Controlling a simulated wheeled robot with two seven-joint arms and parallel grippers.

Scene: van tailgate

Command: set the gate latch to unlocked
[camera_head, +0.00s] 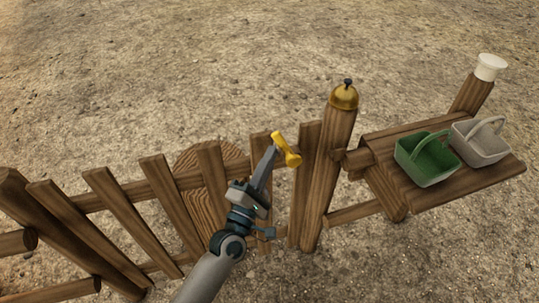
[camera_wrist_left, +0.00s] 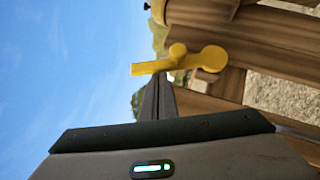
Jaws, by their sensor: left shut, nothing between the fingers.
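The gate latch (camera_head: 286,150) is a yellow lever on the wooden gate, beside the post with the brass bell. In the left wrist view the latch (camera_wrist_left: 212,58) shows a round disc at the right, a smaller round knob and a flat bar reaching left. My left gripper (camera_head: 271,154) is shut and empty, its tips right at the latch. In the wrist view the tips of the left gripper (camera_wrist_left: 158,84) come up just under the bar; I cannot tell whether they touch it. My right gripper is not in view.
A brass bell (camera_head: 343,96) tops the gate post (camera_head: 322,185). A shelf (camera_head: 438,197) at the right holds a green basket (camera_head: 427,160) and a grey basket (camera_head: 479,143). A white cup-like thing (camera_head: 490,67) caps another post. A round wooden piece (camera_head: 221,165) stands behind the slats.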

